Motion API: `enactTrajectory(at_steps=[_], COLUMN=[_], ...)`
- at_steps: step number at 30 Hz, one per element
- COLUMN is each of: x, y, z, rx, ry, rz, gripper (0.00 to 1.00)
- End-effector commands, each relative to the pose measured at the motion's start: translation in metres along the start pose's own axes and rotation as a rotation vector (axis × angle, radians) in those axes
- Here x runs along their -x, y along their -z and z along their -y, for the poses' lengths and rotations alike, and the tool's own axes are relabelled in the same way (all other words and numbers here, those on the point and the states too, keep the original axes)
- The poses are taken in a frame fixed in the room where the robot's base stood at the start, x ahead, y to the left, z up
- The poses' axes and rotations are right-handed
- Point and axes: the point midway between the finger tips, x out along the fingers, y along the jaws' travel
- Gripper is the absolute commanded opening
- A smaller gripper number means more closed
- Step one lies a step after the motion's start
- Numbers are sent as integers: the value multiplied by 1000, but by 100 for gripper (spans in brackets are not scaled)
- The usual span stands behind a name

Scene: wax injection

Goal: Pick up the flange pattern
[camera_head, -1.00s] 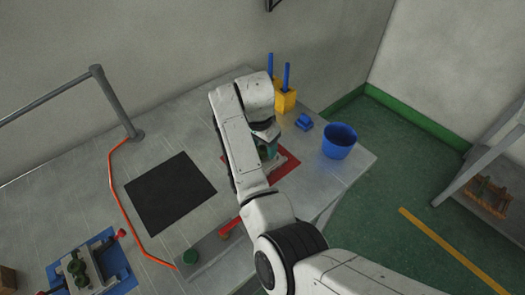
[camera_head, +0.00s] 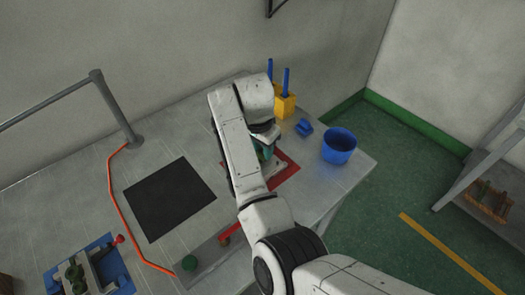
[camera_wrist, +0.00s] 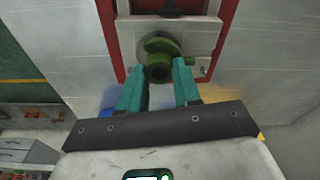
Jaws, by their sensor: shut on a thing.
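The green flange pattern (camera_wrist: 158,46) shows in the wrist view as a round flange with a hollow tube toward the camera. My gripper (camera_wrist: 158,78) has its two teal fingers on either side of the tube, shut on it. The flange pattern cannot be made out clearly there. I cannot tell whether it touches the surface behind it.
A blue bucket (camera_head: 339,146), a small blue block (camera_head: 304,127) and a yellow holder (camera_head: 285,104) with blue rods stand near my gripper. A black mat (camera_head: 168,198) lies left.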

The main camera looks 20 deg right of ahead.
Motion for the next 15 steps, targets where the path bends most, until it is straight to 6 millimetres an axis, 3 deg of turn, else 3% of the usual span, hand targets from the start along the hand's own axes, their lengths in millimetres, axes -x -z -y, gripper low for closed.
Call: enactTrajectory(at_steps=[5,13,15], x=[22,63,83], y=[3,0,-2], z=[0,-34,-41], rx=[-1,-2,0], ry=[3,4,4], rz=[-2,-2,2], gripper=[3,3,3])
